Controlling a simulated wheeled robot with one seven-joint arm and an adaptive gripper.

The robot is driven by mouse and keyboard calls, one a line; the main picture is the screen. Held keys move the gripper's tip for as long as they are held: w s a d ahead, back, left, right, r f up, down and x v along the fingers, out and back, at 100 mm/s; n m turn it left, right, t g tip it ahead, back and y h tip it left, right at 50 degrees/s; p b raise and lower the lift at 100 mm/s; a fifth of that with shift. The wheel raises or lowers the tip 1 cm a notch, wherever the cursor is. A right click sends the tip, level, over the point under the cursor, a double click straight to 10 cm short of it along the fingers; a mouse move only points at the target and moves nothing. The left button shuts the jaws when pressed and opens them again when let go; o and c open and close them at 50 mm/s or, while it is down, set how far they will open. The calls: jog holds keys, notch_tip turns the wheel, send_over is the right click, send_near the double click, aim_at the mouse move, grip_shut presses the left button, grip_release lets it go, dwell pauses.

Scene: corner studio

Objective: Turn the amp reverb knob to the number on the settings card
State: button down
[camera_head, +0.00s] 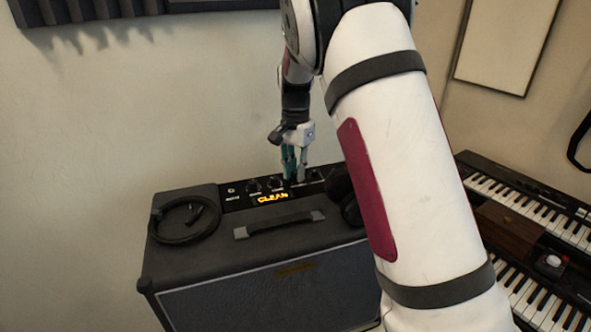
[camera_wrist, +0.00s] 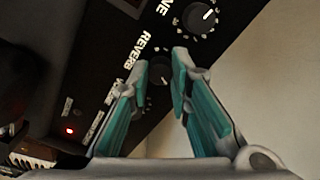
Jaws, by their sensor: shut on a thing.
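The black guitar amp (camera_head: 215,255) stands below my arm, with a row of knobs on its rear top panel. My gripper (camera_head: 295,172) points down at that panel. In the wrist view, the teal fingers of my gripper (camera_wrist: 163,75) are closed around the small dark reverb knob (camera_wrist: 159,71), next to the white REVERB lettering. The knob's pointer and most of its scale are hidden or too dark to read. I cannot make out a settings card in either view.
A coiled black cable (camera_head: 185,219) and the carry handle (camera_head: 279,224) are on the amp top. Dark headphones (camera_head: 345,196) lie right of the gripper. Another knob (camera_wrist: 202,18) sits beside the reverb knob. Keyboards (camera_head: 520,205) stand at right.

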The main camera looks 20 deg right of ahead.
aim_at(295, 174)
jog(key=c, duration=1.5)
grip_release()
jog(key=shift+o, duration=0.2)
notch_tip(295, 174, up, 12)
